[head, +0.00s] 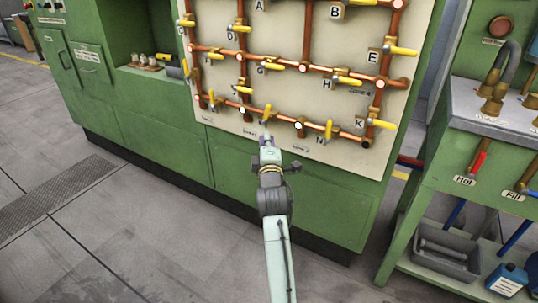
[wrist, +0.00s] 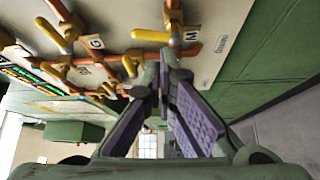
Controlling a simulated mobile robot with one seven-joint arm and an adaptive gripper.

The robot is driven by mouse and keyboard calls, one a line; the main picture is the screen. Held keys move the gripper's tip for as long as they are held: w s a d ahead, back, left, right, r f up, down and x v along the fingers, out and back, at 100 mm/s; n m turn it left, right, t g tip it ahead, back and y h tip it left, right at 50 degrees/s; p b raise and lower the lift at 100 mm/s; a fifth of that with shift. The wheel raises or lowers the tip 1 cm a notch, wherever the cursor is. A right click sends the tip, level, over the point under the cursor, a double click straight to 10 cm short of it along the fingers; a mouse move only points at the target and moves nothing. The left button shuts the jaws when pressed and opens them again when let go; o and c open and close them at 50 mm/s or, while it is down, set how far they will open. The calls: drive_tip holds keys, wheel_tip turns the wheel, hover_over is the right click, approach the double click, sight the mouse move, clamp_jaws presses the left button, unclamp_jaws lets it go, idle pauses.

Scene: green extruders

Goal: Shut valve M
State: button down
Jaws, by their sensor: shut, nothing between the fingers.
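Valve M has a yellow lever (head: 267,113) on the lowest copper pipe of the panel, in the head view. The lever stands nearly upright in the picture, across the pipe's run. Its label M (wrist: 193,36) shows in the wrist view, beside yellow levers and copper pipe; which lever there belongs to M is hard to tell. My gripper (head: 267,145) is just below the lever in the head view. Its purple-padded fingers (wrist: 163,75) are closed together and empty. They overlap the pipework in the wrist view, so I cannot tell whether they touch it.
The cream panel (head: 225,113) carries several other yellow-levered valves, including valve N's lever (head: 329,131) to the right and valve G's lever (head: 274,66) above. A green bench (head: 420,195) with taps stands at the right. Grey floor (head: 130,235) lies open at the left.

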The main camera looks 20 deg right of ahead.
drive_tip(key=v, duration=0.3)
drive_tip(key=shift+s+a+b, duration=0.1)
drive_tip(key=shift+s+b, duration=0.25)
drive_tip(key=shift+s, duration=0.05)
drive_tip(key=shift+a, duration=0.1)
